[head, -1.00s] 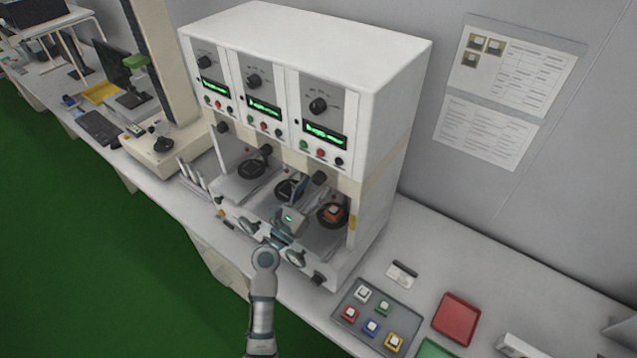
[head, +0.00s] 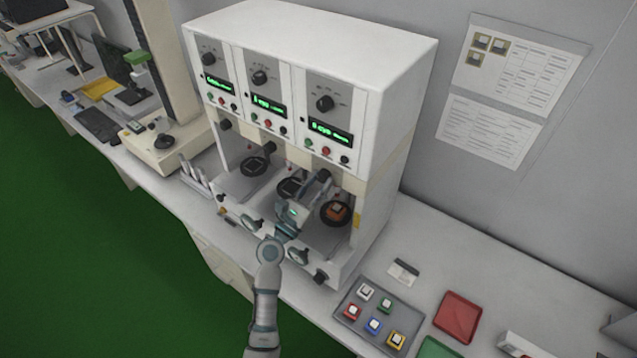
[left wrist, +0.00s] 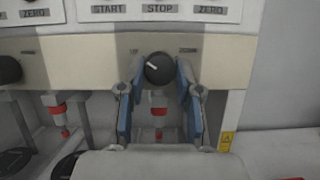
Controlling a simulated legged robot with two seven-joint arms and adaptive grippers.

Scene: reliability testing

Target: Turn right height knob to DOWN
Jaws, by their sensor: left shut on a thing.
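The right height knob (left wrist: 158,68) is a round black knob on the cream strip under the START and STOP labels in the left wrist view. Its white pointer mark faces upper left. My left gripper (left wrist: 158,75) has its two blue-padded fingers on either side of the knob and is shut on it. In the head view the left gripper (head: 316,186) reaches up at the right station of the white test machine (head: 300,40), largely covering the knob. My right gripper is not in view.
A red-tipped plunger (left wrist: 158,110) hangs below the knob. Another black knob (left wrist: 10,70) sits to the left. An orange part on a black round stage (head: 336,212) is below right of the gripper. A grey tray of switches (head: 350,334) lies on the bench at right.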

